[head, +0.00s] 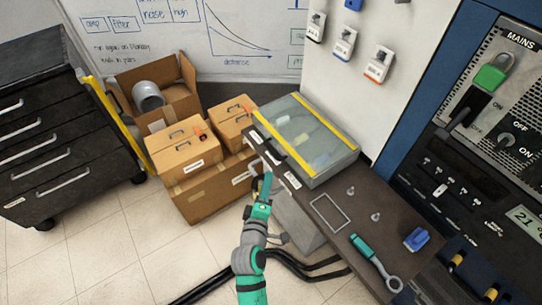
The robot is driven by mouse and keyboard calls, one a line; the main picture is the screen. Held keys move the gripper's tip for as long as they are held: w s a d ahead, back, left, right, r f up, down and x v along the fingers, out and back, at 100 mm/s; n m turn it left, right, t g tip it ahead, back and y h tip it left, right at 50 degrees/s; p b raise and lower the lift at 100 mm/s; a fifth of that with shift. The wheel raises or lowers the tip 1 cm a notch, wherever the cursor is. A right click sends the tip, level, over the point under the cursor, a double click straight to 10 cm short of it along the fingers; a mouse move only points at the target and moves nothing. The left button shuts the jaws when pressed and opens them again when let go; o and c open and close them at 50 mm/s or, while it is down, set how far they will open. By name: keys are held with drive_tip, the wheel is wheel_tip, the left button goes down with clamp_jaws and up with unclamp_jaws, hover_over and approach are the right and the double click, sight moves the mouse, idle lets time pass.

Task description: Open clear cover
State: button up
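The clear cover (318,126) is a see-through lid with yellow striped edges on a grey box (325,178). It lies closed on the dark bench top. Blurred pale and yellow shapes show through it. A dark handle (268,148) is on the box's near left edge. My gripper (266,178) is in front of the bench's left edge, just below that handle in the picture. Whether it touches the box or the bench cannot be told. Its fingers are too small and edge-on to show whether they are open.
On the bench (325,232) are a rectangular frame (330,213), a teal-handled wrench (376,262), a blue block (416,240) and small grey pegs. Cardboard boxes (205,188) are stacked left of the bench. A control panel (480,130) stands right. Black cables (290,265) cross the floor.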

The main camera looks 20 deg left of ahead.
drive_tip(key=x, duration=0.7)
drive_tip(key=r+x, duration=0.1)
drive_tip(key=x, duration=0.2)
drive_tip(key=shift+w+a, duration=0.3)
drive_tip(key=shift+w, duration=0.15)
drive_tip(key=shift+w+a+f, duration=0.1)
drive_tip(key=shift+w+a, duration=0.05)
drive_tip(key=shift+w, duration=0.35)
drive_tip(key=shift+c, duration=0.7)
clamp_jaws()
